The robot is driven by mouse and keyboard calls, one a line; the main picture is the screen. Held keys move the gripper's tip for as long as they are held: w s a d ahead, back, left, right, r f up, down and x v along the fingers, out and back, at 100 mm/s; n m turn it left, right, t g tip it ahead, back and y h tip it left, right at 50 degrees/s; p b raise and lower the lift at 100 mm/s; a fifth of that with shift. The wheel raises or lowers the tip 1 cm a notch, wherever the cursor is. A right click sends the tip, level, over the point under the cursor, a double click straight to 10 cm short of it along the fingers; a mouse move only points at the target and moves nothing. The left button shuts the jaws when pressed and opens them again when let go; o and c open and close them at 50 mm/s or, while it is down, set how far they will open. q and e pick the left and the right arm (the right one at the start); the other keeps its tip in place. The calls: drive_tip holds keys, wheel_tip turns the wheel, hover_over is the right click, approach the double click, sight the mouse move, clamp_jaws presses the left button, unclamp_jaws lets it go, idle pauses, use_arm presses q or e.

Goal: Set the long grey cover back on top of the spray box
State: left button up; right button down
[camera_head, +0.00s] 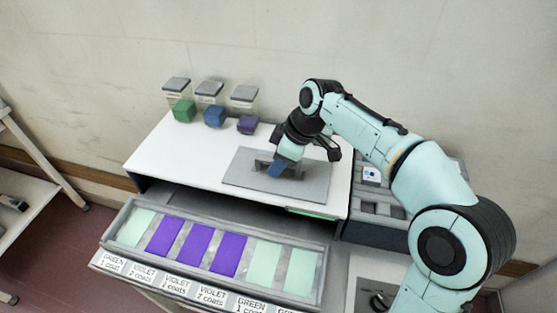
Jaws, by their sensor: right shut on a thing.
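The long grey cover (241,168) is a flat rectangular plate over the right part of the white tunnel top; I cannot tell whether it rests on it or is slightly raised. My right gripper (273,168) points down at the middle of the cover and is shut, apparently on its handle, which the fingers partly hide. The spray box, apparently the dark grey box (375,231) right of the tunnel, is uncovered on top, with compartments showing; my right arm hides part of it. My left gripper is not in view.
The white tunnel top (165,160) is clear at its left. Three lidded jars, green (183,111), blue (215,116) and violet (248,124), stand along its back edge. A grey tray (128,211) of green and violet panels is in front, with labels below. A shelf stands far left.

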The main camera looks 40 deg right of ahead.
drive_tip(key=shift+f, duration=0.1)
drive_tip(key=c, duration=0.8)
unclamp_jaws()
drive_tip(key=p+v, duration=0.2)
drive_tip(key=v, duration=1.1)
drive_tip(key=shift+r+p, duration=0.2)
drive_tip(key=shift+p, duration=0.2)
